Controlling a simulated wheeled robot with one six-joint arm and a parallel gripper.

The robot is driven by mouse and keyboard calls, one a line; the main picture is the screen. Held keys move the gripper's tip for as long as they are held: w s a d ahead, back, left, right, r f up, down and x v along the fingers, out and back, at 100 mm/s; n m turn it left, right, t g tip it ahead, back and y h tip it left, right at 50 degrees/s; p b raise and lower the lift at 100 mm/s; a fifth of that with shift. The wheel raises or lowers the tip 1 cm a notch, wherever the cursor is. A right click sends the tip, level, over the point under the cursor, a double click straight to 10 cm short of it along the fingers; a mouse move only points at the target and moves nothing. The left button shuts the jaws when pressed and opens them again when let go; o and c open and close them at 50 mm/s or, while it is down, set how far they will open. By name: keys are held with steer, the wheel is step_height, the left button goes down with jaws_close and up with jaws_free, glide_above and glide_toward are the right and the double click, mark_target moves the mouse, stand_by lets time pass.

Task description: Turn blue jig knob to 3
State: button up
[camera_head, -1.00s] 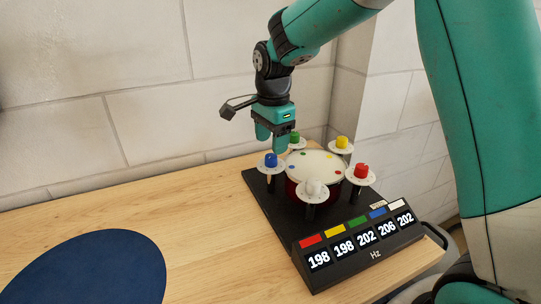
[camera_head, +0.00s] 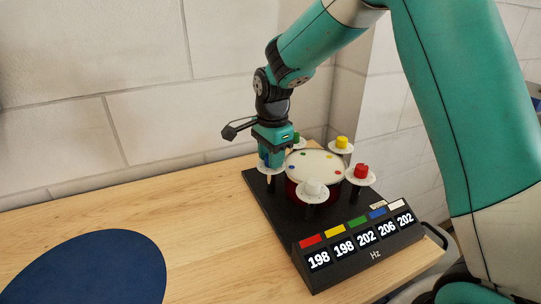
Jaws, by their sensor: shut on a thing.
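The blue knob (camera_head: 264,163) sits on a white round dial (camera_head: 261,169) on a black post at the left of the jig. My gripper (camera_head: 270,160) has come down over it from above and is shut on it. The fingers hide most of the knob, and its pointer and the dial's numbers cannot be read. The readout panel (camera_head: 359,247) at the front shows 198 under red, 198 under yellow, 202 under green, 206 under blue and 202 under white, in Hz.
The drum (camera_head: 316,167) stands in the middle of the black base (camera_head: 270,205). Around it are the green knob (camera_head: 297,138), yellow knob (camera_head: 342,142), red knob (camera_head: 361,171) and white knob (camera_head: 313,188). A dark blue round mat (camera_head: 85,270) lies on the wooden bench at left.

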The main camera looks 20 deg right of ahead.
steer(key=shift+n, duration=0.3)
steer(key=n+p, duration=0.2)
steer(key=n, duration=0.1)
steer(key=shift+r, duration=0.15)
steer(key=n+p, duration=0.1)
steer(key=n, duration=0.5)
steer(key=shift+p, duration=0.4)
steer(key=n+p, duration=0.1)
steer(key=n, duration=0.3)
steer(key=shift+d+g, duration=0.1)
steer(key=shift+g, duration=0.2)
steer(key=shift+n+p, duration=0.5)
steer(key=shift+n, duration=1.7)
steer(key=o, duration=0.9)
steer(key=shift+o, duration=0.2)
